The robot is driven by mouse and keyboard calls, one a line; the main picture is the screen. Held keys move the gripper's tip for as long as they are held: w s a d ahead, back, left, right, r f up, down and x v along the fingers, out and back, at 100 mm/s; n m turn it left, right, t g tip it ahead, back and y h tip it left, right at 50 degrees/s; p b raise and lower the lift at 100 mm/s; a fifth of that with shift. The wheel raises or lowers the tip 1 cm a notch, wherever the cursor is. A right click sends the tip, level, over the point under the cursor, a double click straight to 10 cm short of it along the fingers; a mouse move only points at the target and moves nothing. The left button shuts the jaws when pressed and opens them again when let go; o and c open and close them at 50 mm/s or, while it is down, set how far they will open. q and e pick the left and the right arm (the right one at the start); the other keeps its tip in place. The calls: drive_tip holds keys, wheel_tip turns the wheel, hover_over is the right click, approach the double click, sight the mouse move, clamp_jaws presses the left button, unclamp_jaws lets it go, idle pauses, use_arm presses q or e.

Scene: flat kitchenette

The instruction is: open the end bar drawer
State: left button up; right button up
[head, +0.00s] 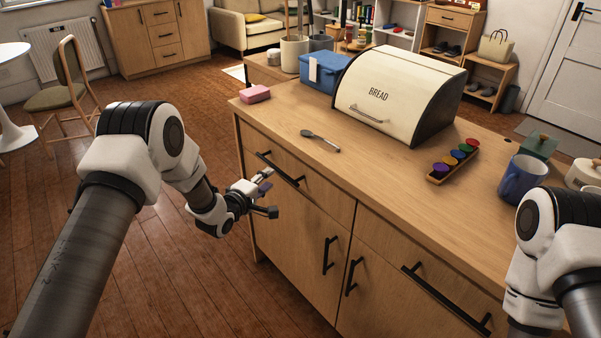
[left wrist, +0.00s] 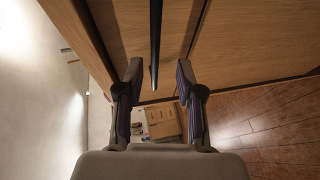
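The end drawer (head: 315,193) is at the left end of the wooden counter, and its front looks flush and shut. Its black bar handle (head: 280,168) shows in the head view and also runs down the middle of the left wrist view (left wrist: 155,40). My left gripper (head: 268,193) is in front of the drawer, near the handle. In the left wrist view its two fingers (left wrist: 158,75) are open, one on each side of the bar, with gaps showing. Contact with the bar is not visible. My right arm is at the right edge; its gripper is out of view.
A second drawer with a bar handle (head: 445,298) is to the right, and doors with upright handles (head: 329,255) are below. On the counter are a bread box (head: 400,90), a spoon (head: 320,140) and a pink sponge (head: 255,94).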

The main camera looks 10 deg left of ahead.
sight(278, 170)
use_arm(q)
drive_tip(key=x, duration=0.6)
drive_tip(key=shift+r, duration=0.15)
drive_tip(key=shift+w, duration=0.25)
drive_tip(key=shift+d+r, duration=0.15)
drive_tip(key=shift+r, duration=0.05)
drive_tip(key=shift+f, duration=0.1)
clamp_jaws()
